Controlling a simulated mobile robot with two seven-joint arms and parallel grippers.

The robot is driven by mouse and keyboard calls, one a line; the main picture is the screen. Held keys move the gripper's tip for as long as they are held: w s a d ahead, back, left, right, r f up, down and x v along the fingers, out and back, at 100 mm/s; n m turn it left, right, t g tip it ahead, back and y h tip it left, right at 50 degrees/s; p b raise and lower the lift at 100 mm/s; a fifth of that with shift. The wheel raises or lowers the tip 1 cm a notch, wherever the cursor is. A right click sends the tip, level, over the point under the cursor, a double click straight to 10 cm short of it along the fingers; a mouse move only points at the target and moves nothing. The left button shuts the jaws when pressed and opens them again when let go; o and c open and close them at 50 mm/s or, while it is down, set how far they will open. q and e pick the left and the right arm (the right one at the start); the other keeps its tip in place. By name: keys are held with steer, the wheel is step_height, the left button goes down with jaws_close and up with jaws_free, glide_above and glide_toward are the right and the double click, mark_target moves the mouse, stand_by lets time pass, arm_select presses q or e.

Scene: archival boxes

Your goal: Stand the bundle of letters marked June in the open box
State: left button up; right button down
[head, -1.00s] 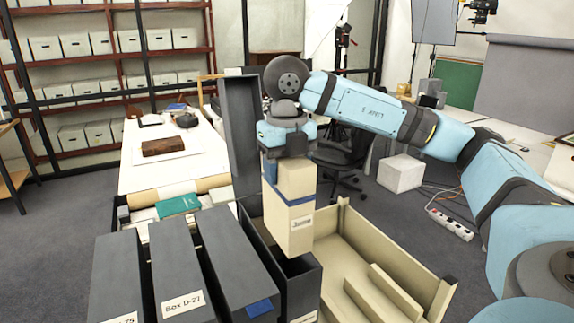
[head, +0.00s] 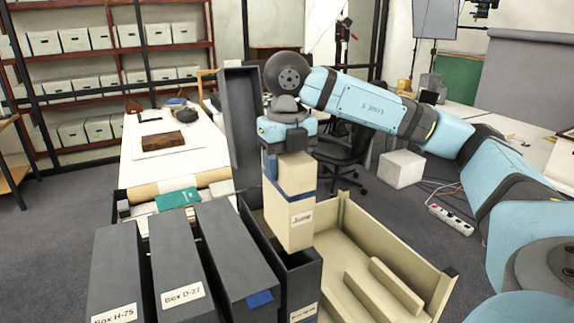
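The bundle of letters marked June (head: 296,207) is a cream block with a blue band and a label reading "June". It is upright in the head view, its lower end at the mouth of the open dark grey box (head: 303,274). I cannot tell how far inside it reaches. The box's tall lid (head: 240,118) stands raised behind it on the left. My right gripper (head: 288,155) is above the bundle, shut on its top; the fingers are partly hidden. My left gripper is not in view.
Closed grey boxes stand left, including Box H-75 (head: 115,270) and Box D-27 (head: 180,262). A cream tray (head: 390,242) with low dividers lies right of the open box. A white table (head: 195,150) is behind, and a wheeled chair (head: 345,160) stands beyond.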

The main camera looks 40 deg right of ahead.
steer(key=shift+f, duration=0.1)
stand_by(0.3)
steer(key=shift+f+b, duration=1.9)
steer(key=shift+f, duration=0.6)
steer(key=shift+f+b, duration=1.25)
steer(key=shift+f, duration=0.15)
steer(key=shift+f+b, duration=0.55)
steer(key=shift+f, duration=0.5)
